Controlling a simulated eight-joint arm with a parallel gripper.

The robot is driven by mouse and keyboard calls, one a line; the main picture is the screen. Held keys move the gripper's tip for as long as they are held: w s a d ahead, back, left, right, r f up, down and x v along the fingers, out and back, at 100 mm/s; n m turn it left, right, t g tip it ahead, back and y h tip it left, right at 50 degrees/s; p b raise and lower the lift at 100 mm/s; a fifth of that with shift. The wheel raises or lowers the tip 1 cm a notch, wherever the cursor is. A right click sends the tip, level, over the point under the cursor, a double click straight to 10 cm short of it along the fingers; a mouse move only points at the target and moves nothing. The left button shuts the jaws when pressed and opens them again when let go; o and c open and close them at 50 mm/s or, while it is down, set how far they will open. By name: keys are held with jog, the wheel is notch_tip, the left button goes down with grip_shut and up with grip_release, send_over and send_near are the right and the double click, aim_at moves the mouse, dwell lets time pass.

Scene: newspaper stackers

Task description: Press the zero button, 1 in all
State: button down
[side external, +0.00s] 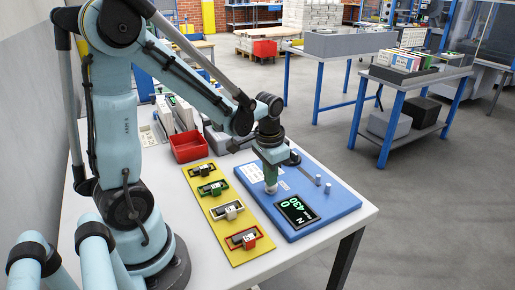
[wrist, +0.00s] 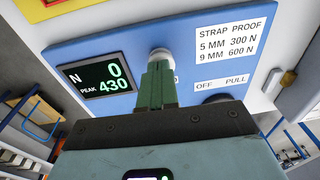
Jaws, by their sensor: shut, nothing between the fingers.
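The blue panel (side external: 325,205) lies on the white table and also fills the upper wrist view (wrist: 200,45). Its dark display (side external: 296,211) reads 0 and peak 430 in the wrist view (wrist: 95,77). A white round piece (wrist: 160,53) stands on the panel beside the display. I see no zero label; the piece may be the button. My gripper (side external: 270,187) points down over it, with green fingers (wrist: 158,66) shut and empty. The fingertips overlap the piece's lower edge in the wrist view; I cannot tell whether they touch it.
A strap proof label (wrist: 228,42) and a dark knob (wrist: 216,98) are near my fingers. A yellow board (side external: 222,212) with several coloured clasps lies left of the panel. A red bin (side external: 189,147) stands behind.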

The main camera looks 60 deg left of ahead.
aim_at(268, 188)
jog(key=shift+w+f, duration=0.1)
jog(key=shift+f, duration=0.9)
jog(key=shift+a, duration=0.1)
notch_tip(268, 188, up, 14)
jog(key=s, duration=0.1)
jog(key=shift+d, duration=0.35)
jog(key=shift+s, duration=0.1)
dwell(0.7)
